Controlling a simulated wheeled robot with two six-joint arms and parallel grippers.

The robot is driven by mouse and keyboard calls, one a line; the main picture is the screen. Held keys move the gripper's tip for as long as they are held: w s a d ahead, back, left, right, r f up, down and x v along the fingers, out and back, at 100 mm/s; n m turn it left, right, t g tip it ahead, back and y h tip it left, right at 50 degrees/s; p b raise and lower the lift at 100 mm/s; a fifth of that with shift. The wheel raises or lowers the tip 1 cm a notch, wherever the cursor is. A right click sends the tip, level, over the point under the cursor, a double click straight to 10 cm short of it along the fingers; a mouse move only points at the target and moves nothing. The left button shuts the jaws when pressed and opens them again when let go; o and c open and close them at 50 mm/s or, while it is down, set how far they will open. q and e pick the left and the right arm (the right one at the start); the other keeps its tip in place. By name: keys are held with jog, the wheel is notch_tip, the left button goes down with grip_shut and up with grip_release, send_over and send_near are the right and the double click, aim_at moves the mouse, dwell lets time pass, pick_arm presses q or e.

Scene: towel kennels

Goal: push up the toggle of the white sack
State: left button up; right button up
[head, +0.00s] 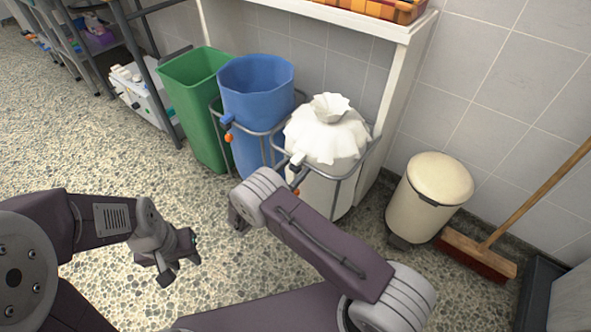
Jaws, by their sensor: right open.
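The white sack (327,138) hangs in a grey metal frame stand, its top gathered into a ruffled neck. A dark toggle (297,160) shows at the left front of the sack by the frame's rim, with a small orange piece below it. My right gripper (240,218) is open, low and to the left of the white sack, and mostly hidden behind my own arm. No contact with the sack shows. My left gripper (180,268) is further left over the floor, empty, and its fingers look apart.
A blue sack (255,90) in a similar frame and a green bin (194,80) stand left of the white sack. A cream pedal bin (430,190) and a broom (480,257) are at the right. A shelf (345,22) overhangs behind.

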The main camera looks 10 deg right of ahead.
grip_shut()
dwell(1.4)
